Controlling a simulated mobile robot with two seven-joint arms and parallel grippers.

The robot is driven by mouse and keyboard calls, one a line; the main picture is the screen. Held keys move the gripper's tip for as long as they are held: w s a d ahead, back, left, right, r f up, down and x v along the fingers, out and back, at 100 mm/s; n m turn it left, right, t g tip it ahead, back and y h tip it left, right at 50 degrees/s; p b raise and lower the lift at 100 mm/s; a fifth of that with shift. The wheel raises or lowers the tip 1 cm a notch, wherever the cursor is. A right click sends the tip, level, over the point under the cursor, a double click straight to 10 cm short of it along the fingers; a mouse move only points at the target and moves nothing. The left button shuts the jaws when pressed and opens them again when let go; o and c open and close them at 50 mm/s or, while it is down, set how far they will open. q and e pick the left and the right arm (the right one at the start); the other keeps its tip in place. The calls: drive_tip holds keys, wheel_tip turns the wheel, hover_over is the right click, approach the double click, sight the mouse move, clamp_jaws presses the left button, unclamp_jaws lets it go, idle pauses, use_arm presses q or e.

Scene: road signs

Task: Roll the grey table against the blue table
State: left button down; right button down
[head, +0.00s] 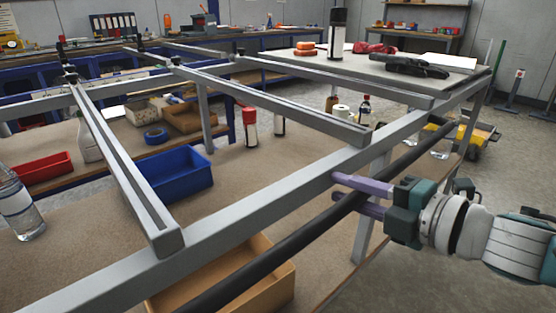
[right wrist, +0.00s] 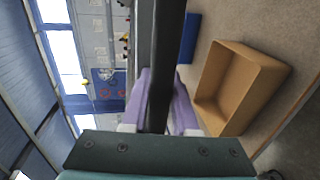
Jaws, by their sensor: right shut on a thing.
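The grey table (head: 250,214) is a metal frame with open rails, a grey top panel at its far right end and a brown lower shelf. A dark bar (head: 290,243) runs along its near side. My right gripper (head: 338,188) is shut around this bar; the right wrist view also shows the bar (right wrist: 160,50) between its purple fingers (right wrist: 158,98). The blue table (head: 30,77), with blue framework, stands behind the grey table at the back left. The rails partly hide it, and I cannot tell the exact gap. My left gripper is not in view.
Bare floor (head: 450,225) lies to the right.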

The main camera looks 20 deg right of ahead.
drive_tip(key=shift+w+a+r, duration=0.2)
drive_tip(key=shift+a+r, duration=0.05)
drive_tip(key=shift+r, duration=0.3)
drive_tip(key=c, duration=0.9)
unclamp_jaws()
drive_tip(key=shift+s, duration=0.1)
drive_tip(key=shift+o, duration=0.8)
drive_tip(key=shift+f, duration=0.1)
drive_tip(key=shift+o, duration=0.2)
drive_tip(key=shift+f, duration=0.15)
drive_tip(key=shift+s+d, duration=0.1)
